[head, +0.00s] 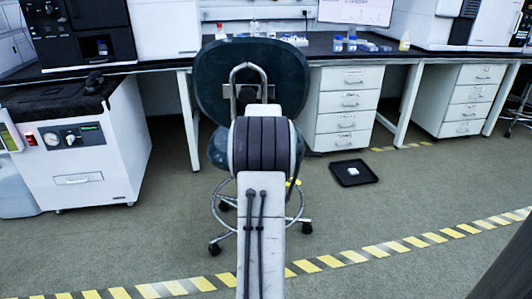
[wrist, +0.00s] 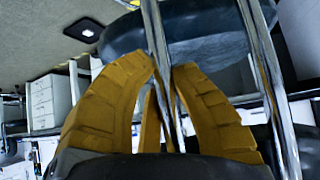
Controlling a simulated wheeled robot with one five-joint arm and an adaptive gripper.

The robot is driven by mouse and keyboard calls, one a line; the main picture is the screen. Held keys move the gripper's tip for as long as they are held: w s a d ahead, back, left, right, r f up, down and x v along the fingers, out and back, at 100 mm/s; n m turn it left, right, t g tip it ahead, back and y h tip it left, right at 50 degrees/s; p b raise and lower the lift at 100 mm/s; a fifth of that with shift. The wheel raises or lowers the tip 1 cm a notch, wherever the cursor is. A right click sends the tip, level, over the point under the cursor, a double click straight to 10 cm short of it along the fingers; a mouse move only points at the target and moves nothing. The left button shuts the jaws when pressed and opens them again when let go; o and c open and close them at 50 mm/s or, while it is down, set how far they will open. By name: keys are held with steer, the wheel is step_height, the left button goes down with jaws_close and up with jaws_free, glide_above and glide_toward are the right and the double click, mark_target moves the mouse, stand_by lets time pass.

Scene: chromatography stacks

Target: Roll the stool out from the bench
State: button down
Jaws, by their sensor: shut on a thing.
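The stool stands at the bench with its dark backrest (head: 208,85) toward me. A chrome loop (head: 249,68) rises on the back of the backrest. Below are the dark seat (head: 217,148), a chrome foot ring and casters. My arm hides the middle of the stool and my gripper in the head view. In the wrist view, the two yellow-brown fingers of my gripper (wrist: 170,68) are closed around a chrome bar of the stool (wrist: 154,28). Another chrome bar (wrist: 262,60) runs beside the right finger, and a dark rounded part of the stool (wrist: 205,45) lies beyond.
The bench (head: 160,66) runs along the back, with white drawer units (head: 347,128) to the right of the stool. A white machine (head: 75,185) stands left. A black tray (head: 353,173) lies on the floor at right. Open floor and yellow-striped tape (head: 330,261) lie in front.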

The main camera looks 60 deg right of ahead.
steer(key=c, duration=1.1)
jaws_free()
steer(key=v, duration=1.2)
